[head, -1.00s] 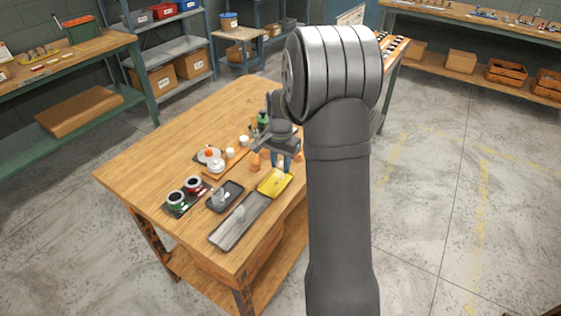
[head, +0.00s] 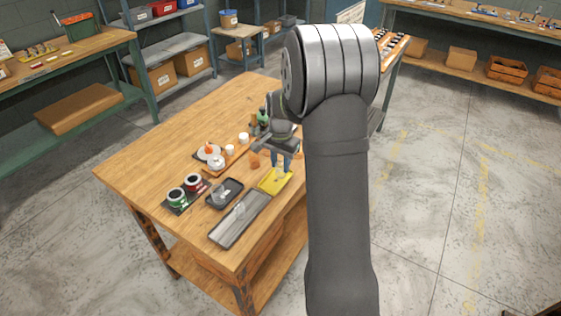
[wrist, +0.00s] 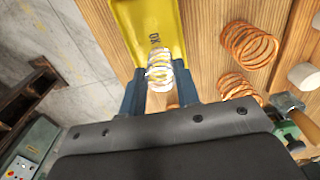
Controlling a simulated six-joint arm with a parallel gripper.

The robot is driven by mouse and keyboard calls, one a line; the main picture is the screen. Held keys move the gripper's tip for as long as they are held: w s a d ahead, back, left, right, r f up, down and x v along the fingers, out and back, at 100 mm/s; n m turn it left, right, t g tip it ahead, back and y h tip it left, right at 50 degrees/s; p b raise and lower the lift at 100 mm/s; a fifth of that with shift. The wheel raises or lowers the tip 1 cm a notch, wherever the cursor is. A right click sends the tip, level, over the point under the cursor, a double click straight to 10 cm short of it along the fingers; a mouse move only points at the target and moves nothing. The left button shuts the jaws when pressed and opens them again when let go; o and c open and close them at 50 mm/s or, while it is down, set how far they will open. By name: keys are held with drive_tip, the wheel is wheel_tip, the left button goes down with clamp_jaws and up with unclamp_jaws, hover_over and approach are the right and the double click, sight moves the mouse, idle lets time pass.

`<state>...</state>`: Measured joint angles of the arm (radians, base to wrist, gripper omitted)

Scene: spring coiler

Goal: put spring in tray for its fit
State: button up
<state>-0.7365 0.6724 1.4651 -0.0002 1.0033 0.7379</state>
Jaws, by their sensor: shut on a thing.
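My gripper (wrist: 160,96) is shut on a silver spring (wrist: 159,68), which sits between its blue fingertips. In the head view, my gripper (head: 281,167) is over the far end of the yellow tray (head: 271,186). The yellow tray (wrist: 174,18) bears dark lettering that looks like "OK" and lies just ahead of the fingers in the wrist view. The held spring overlaps the tray's near end there; whether it touches the tray I cannot tell. A grey tray (head: 228,234) lies to the left of the yellow one.
Two copper springs (wrist: 250,45) stand on the wooden table to the right in the wrist view. The table's far left part is clear.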

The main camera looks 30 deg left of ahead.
drive_tip(key=o, duration=1.1)
drive_tip(key=shift+o, duration=0.2)
drive_tip(key=shift+r, duration=4.5)
wheel_tip(320, 180, down, 9)
